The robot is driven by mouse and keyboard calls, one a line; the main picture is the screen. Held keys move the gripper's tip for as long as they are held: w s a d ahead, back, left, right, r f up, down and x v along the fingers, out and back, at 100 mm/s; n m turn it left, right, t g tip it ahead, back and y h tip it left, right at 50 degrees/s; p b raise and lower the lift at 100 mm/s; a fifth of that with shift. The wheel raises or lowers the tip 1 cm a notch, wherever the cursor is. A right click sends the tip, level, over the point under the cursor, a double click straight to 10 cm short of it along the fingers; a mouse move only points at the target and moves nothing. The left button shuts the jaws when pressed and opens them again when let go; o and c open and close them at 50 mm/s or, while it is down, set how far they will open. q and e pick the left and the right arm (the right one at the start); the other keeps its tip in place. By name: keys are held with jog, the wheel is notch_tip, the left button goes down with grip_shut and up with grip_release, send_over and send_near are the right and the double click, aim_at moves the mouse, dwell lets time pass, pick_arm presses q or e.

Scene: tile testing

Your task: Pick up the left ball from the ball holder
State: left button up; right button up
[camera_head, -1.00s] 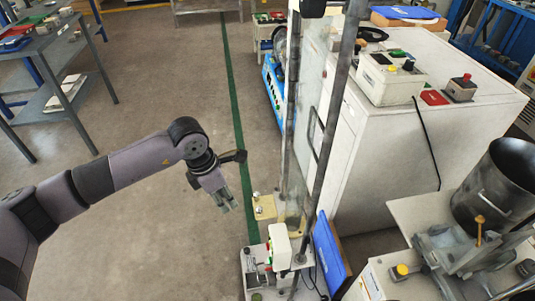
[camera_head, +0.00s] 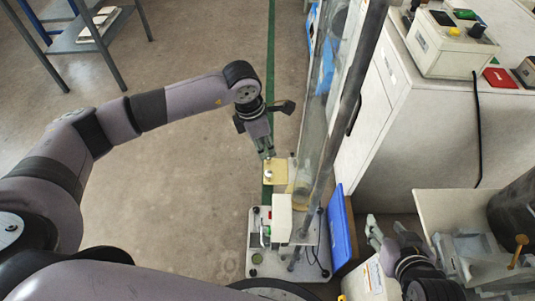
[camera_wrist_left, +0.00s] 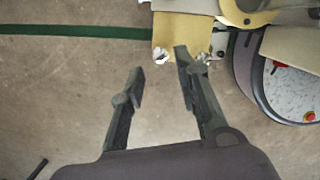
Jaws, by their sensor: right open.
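A yellow ball holder (camera_head: 280,172) projects from the test stand beside the clear upright. A small shiny ball (camera_head: 268,177) shows at its left side in the head view. In the left wrist view two shiny balls sit near the edge of the holder (camera_wrist_left: 181,32): the left ball (camera_wrist_left: 161,55) and the right ball (camera_wrist_left: 203,59), partly hidden by a finger. My left gripper (camera_head: 267,155) is open and empty, close to the holder; its fingers (camera_wrist_left: 160,63) point toward it. My right gripper (camera_head: 374,229) is open at the lower right, away from the holder.
The stand's white base (camera_head: 262,225) is on the floor, with a blue panel (camera_head: 342,232) to its right. A white cabinet (camera_head: 430,120) stands at the right. A grey table (camera_head: 92,35) is at the far left. The floor left of the stand is clear.

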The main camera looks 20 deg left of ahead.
aim_at(268, 154)
pick_arm(q)
jog(key=f+b, duration=0.1)
jog(key=f, duration=0.1)
jog(key=shift+w+d+f+b, duration=0.1)
jog(key=shift+d+f+b, duration=0.1)
jog(key=shift+f+b, duration=0.15)
jog(key=shift+w+d+f+b, duration=0.15)
jog(key=shift+f+b, duration=0.6)
jog(key=shift+f, duration=0.1)
pick_arm(e)
jog(key=w+a+r+t+y, duration=0.1)
jog(key=w+a+r+t, duration=0.1)
jog(key=r, duration=0.5)
jog(key=w+a+r+t+y, duration=0.2)
jog(key=w+r+t, duration=0.2)
jog(key=r+t, duration=0.3)
jog(key=shift+w+r, duration=0.2)
jog(key=shift+w, duration=0.2)
jog(key=shift+r+t, duration=0.1)
jog(key=shift+t, duration=0.2)
pick_arm(q)
jog(key=c, duration=0.6)
jog(key=shift+r, duration=0.1)
